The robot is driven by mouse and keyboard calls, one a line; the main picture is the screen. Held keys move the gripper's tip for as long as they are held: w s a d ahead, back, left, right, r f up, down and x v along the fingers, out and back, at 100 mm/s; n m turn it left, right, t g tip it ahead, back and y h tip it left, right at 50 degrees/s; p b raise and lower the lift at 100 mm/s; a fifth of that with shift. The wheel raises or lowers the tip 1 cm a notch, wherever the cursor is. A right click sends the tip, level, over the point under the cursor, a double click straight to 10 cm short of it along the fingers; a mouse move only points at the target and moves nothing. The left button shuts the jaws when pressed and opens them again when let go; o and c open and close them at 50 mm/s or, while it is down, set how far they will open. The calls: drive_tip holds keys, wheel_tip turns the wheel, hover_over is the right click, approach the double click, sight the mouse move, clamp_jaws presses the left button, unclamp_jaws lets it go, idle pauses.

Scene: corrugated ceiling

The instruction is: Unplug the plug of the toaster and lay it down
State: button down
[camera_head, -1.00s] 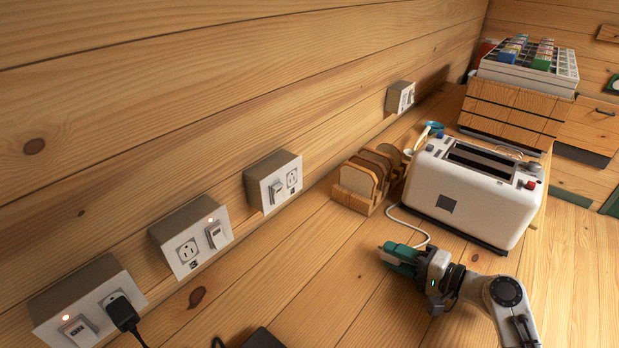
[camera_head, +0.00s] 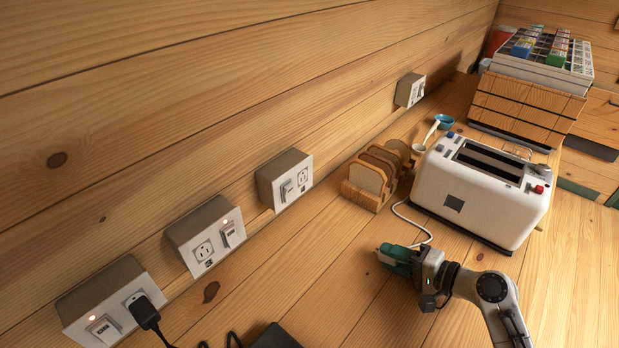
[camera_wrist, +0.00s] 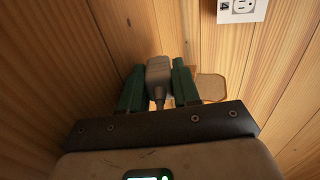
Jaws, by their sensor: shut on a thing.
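The white toaster (camera_head: 482,200) stands on the wooden counter to the right. Its white cord (camera_head: 408,220) curves from its left side to my gripper (camera_head: 386,256). In the wrist view, my gripper (camera_wrist: 158,80) has its green fingers shut on the pale grey plug (camera_wrist: 158,76), with the cord end toward the wrist. The plug is clear of any socket. In the head view, the fingers mostly hide the plug, in front of the toaster's near left corner. I cannot tell whether the plug touches the counter.
Socket boxes line the wall. The nearest (camera_head: 106,302) holds a black plug (camera_head: 144,314); the second (camera_head: 206,238) and third (camera_head: 286,180) have empty sockets. A bread rack (camera_head: 372,180) stands left of the toaster. Bare counter (camera_head: 300,275) lies left of my gripper.

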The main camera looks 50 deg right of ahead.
drive_tip(key=shift+s+g+p, duration=0.35)
drive_tip(key=shift+g+p, duration=0.55)
drive_tip(key=shift+p, duration=1.75)
drive_tip(key=shift+d+r+g+p, duration=0.1)
drive_tip(key=shift+r+g+p, duration=0.25)
drive_tip(key=shift+p, duration=0.6)
drive_tip(key=shift+w, duration=0.15)
drive_tip(key=shift+r+g, duration=0.15)
drive_tip(key=shift+g, duration=0.5)
drive_tip(key=shift+f, duration=0.45)
